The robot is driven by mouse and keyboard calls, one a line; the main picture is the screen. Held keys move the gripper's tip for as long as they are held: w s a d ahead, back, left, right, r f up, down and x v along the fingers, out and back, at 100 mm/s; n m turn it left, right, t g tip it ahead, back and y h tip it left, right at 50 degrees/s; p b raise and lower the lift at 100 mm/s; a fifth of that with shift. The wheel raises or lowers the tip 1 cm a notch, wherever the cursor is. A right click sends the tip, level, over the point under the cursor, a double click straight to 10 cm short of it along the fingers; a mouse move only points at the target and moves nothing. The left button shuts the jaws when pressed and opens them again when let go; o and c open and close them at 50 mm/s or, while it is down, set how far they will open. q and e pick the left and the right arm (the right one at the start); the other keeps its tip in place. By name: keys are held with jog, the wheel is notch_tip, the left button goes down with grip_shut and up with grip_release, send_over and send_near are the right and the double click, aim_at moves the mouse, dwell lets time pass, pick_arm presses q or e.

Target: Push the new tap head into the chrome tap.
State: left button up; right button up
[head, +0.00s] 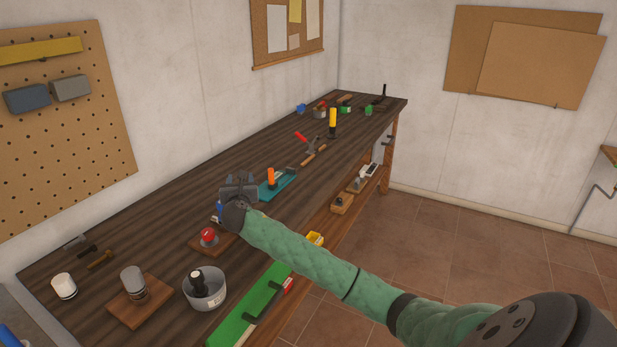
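My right arm comes in from the lower right in a green sleeve. Its gripper end (236,208) is above the workbench (170,225), and its fingers blend into dark grey shapes behind, so I cannot tell whether they are open or shut. A red round knob (208,236) sits on a small wooden board just below and left of the gripper. A small blue piece (218,212) shows beside the gripper; I cannot tell whether it is held. I cannot clearly pick out the chrome tap or the new tap head; either may be hidden by the gripper. My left gripper is not in view.
A metal pot (205,292) with a dark-handled thing, a metallic cylinder (132,279) on a wooden board, a white cup (64,286) and a green case (248,306) stand nearer. A teal tray (285,181) with an orange-topped tool lies beyond the gripper. More tools lie at the far end.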

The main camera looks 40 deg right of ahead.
jog(key=s+d+b, duration=0.3)
jog(key=s+d, duration=0.2)
jog(key=d, duration=0.4)
jog(key=s+d+b, duration=0.3)
jog(key=s+d, duration=0.3)
jog(key=d, duration=0.4)
jog(key=shift+n+y, duration=0.3)
jog(key=shift+y, duration=0.1)
